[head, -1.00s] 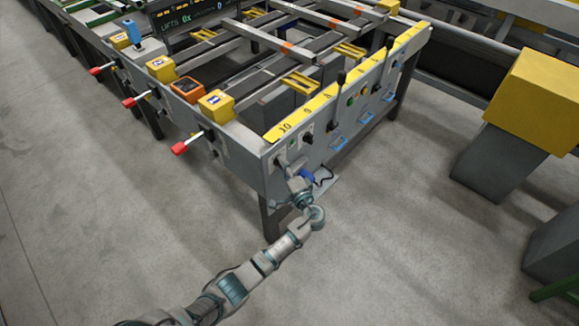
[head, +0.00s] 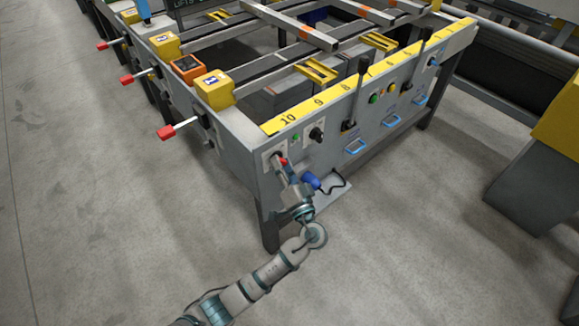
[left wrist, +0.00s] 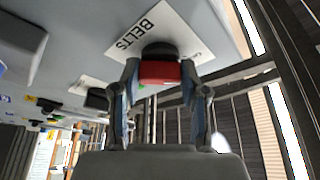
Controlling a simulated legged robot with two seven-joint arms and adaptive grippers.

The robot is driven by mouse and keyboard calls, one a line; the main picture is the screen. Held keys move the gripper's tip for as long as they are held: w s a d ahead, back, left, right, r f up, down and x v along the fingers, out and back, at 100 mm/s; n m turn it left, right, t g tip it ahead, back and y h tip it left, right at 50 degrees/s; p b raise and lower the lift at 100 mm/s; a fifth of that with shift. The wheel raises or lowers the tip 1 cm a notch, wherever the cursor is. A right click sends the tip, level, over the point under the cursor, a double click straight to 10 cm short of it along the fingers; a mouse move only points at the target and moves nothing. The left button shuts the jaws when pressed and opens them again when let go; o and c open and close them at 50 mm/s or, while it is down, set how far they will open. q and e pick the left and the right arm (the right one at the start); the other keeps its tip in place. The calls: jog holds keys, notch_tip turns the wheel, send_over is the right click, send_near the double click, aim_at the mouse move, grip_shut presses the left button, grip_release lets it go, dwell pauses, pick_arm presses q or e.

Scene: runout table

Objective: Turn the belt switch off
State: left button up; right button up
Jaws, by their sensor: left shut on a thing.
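The belt switch (left wrist: 160,73) has a red handle on a dark round base, on a white plate (left wrist: 128,31) marked BELTS in the left wrist view. In the head view the switch (head: 283,160) is a small red spot near the left corner of the grey front panel (head: 330,149). My left gripper (left wrist: 160,84) has its two fingers on either side of the red handle, shut on it. In the head view the left gripper (head: 285,168) reaches up to the panel and partly hides the switch. My right gripper is in neither view.
A black knob (head: 316,134) and a green button (head: 295,137) sit right of the switch. A blue plug (head: 312,180) with a black cable hangs below. Red-tipped levers (head: 167,132) stick out on the table's left side. The floor in front is clear.

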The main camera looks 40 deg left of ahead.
pick_arm(q)
jog(key=shift+d+f, duration=0.1)
jog(key=shift+f, duration=0.35)
jog(key=o, duration=1.1)
jog(key=shift+w, duration=0.15)
jog(key=shift+o, duration=0.2)
jog(key=shift+r, duration=0.15)
jog(key=shift+r, duration=0.1)
jog(key=v, duration=1.2)
